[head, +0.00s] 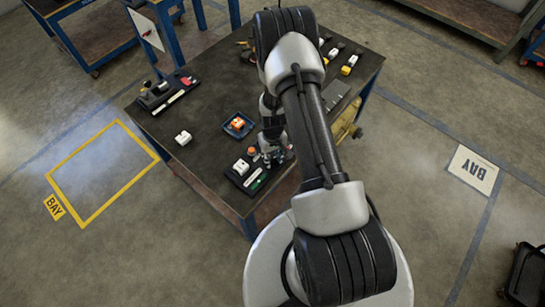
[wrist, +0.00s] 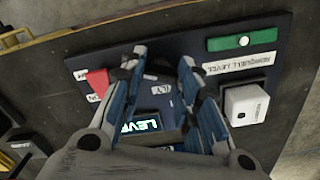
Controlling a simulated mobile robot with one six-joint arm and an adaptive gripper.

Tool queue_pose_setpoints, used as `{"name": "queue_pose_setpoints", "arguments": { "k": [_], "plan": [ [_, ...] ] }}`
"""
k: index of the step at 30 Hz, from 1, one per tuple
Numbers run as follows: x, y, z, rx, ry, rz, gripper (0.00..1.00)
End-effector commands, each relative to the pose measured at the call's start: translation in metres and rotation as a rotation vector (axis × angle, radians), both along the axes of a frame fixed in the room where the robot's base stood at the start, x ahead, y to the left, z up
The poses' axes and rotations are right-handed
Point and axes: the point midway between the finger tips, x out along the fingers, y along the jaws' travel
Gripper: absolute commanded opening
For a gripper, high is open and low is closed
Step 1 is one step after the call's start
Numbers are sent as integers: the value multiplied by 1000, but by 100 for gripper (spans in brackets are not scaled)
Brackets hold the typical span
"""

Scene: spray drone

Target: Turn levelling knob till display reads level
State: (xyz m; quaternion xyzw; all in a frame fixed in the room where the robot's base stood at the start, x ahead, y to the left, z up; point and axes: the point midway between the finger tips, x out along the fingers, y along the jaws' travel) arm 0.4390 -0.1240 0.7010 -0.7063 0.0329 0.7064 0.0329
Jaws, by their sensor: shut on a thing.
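The dark levelling panel (wrist: 190,48) fills the middle of the wrist view and also shows at the table's near edge in the head view (head: 235,178). Its small display (wrist: 140,127) is lit with green letters starting "LEVE"; a finger covers the rest. A green bar with a white dot (wrist: 243,42) lies beside an upside-down label.
Several yellow and white items stand behind my arm. Floor left of the table is clear.

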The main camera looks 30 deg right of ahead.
Motion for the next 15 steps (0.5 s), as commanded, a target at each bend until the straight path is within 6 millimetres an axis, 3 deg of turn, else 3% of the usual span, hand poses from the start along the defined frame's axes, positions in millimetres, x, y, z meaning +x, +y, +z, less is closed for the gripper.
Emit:
{"name": "queue_pose_setpoints", "arguments": {
  "k": [15],
  "plan": [
    [0,0,0,0,0,-87,6]
  ]
}}
